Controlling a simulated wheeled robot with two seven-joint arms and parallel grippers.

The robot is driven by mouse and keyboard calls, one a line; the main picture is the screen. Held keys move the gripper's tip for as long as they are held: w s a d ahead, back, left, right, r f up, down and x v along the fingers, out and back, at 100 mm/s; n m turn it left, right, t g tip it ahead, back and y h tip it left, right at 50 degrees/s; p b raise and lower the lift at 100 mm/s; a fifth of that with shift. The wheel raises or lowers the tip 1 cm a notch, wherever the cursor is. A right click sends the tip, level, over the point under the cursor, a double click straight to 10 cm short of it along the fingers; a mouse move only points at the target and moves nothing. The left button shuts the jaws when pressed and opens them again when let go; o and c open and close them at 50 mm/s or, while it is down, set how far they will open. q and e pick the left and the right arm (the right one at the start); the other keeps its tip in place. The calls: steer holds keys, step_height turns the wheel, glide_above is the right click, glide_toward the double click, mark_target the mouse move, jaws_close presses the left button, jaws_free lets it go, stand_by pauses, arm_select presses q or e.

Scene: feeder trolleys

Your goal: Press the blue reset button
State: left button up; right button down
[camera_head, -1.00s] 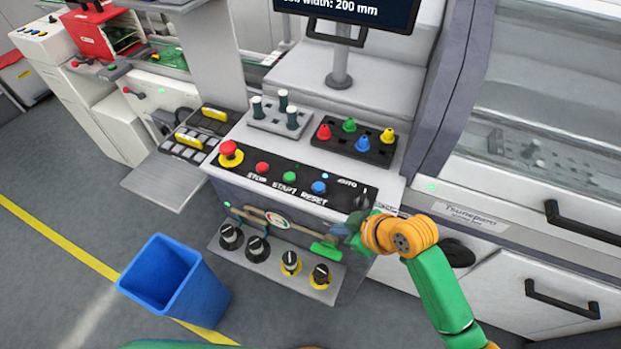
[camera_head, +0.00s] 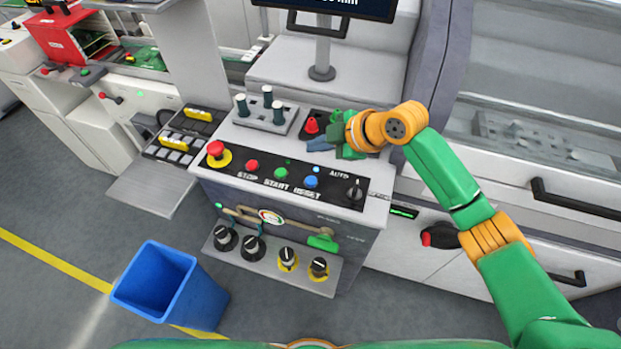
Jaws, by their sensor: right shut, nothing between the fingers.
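The blue reset button (camera_head: 311,182) is on the sloped black control panel (camera_head: 236,172), at the right end of a row with the green start button (camera_head: 281,173) and the red stop button (camera_head: 252,165). The label below it reads RESET. My right gripper (camera_head: 316,143) is shut and empty. It appears above and behind the blue button in the picture, apart from it, in front of the coloured-peg block. The button is fully visible. My left gripper is out of view.
A red emergency stop (camera_head: 216,152) with a yellow base is at the panel's left and a black rotary switch (camera_head: 354,193) at its right. A monitor (camera_head: 335,8) stands behind. A blue bin (camera_head: 160,290) is on the floor.

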mark_target(316, 182)
step_height(316, 182, down, 8)
steer(key=b, duration=0.8)
steer(key=shift+f, duration=0.45)
steer(key=shift+f, duration=0.1)
stand_by(1.3)
steer(key=shift+f, duration=0.25)
steer(key=shift+s+f+b, duration=0.1)
steer(key=shift+f+b, duration=0.35)
steer(key=shift+f, duration=0.05)
stand_by(0.6)
steer(key=shift+r+p, duration=0.9)
